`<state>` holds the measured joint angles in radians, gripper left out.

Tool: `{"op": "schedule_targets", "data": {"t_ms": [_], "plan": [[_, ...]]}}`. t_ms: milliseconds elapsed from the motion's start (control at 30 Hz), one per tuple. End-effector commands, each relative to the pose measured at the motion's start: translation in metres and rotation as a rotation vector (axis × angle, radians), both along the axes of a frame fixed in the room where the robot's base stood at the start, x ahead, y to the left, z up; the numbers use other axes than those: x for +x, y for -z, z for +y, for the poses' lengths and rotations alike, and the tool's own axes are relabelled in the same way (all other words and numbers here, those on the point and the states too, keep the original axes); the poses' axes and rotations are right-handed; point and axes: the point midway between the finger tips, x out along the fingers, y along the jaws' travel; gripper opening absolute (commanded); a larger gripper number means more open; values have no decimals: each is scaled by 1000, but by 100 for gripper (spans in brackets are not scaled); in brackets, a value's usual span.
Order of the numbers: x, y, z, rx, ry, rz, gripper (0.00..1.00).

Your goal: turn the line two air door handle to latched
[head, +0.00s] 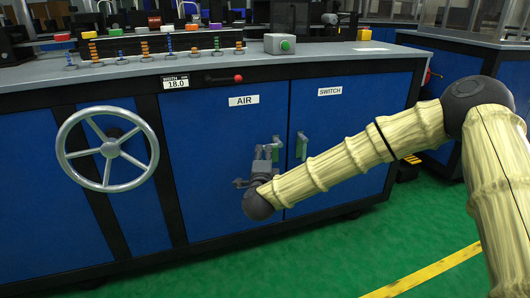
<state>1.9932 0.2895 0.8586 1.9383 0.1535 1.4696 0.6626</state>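The blue AIR door (235,125) carries a white AIR label at its top. Its handle (276,148) is a small greenish upright piece near the door's right edge, partly hidden by my gripper (265,152). My gripper is right at this handle, its fingers pointing up along the handle's left side. I cannot tell whether it touches the handle, or whether its fingers are open or shut. The handle looks about upright, but its exact angle is unclear. No marking in view says which line this is.
The SWITCH door (340,115) is to the right, with a similar green handle (301,146) close to my gripper. A large grey handwheel (107,149) stands out at the left. A red-knobbed lever (225,79) is above the AIR door. Green floor is clear in front.

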Motion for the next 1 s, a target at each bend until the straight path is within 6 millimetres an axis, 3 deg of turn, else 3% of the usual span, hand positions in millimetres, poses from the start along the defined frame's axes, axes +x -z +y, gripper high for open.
{"op": "schedule_targets", "data": {"t_ms": [200, 400, 867, 1000], "plan": [[35, 3, -1, 1, 1, -1, 36], [57, 2, -1, 0, 0, 0, 36], [66, 0, -2, -1, 0, 1, 36], [66, 0, -2, -1, 0, 0, 10]]}}
